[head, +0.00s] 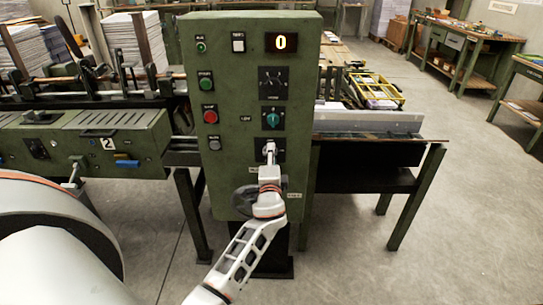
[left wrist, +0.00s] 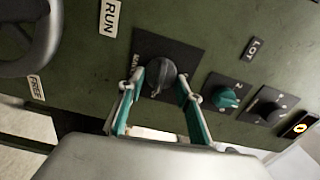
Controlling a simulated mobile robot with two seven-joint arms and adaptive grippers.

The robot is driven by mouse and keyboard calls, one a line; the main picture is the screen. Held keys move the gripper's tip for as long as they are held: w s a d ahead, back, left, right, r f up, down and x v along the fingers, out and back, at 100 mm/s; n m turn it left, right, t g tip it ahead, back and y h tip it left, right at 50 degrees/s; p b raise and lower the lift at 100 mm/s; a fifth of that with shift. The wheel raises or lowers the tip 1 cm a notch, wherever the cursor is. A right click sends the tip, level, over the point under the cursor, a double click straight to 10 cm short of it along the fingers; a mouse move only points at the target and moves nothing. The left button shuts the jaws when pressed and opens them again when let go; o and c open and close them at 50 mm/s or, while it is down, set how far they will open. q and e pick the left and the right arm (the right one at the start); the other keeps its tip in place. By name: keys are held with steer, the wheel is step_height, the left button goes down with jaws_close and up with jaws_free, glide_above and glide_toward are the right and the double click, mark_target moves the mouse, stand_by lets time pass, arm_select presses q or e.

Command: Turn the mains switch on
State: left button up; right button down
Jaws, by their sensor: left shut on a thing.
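The mains switch is a dark round knob (left wrist: 161,72) on a black square plate, low on the green control cabinet (head: 235,75). In the head view its black plate (head: 280,145) shows, but my gripper covers most of the knob. My left gripper (left wrist: 160,84) has its two teal-sided fingers on either side of the knob and is shut on it. In the head view the left gripper (head: 268,149) reaches up to the plate from below. The knob's exact angle is hard to read. My right gripper is in neither view.
A teal knob (head: 271,119) sits just above the mains plate, below a lit display (head: 281,42) showing 0. Several push buttons line the cabinet's left side. A dark handwheel (head: 243,200) sits below. Feeder machinery (head: 85,140) adjoins at left; open floor lies right.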

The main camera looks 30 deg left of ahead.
arm_select(q)
steer(key=shift+m, duration=0.7)
steer(key=o, duration=1.1)
steer(key=v, duration=1.2)
steer(key=shift+f, duration=0.1)
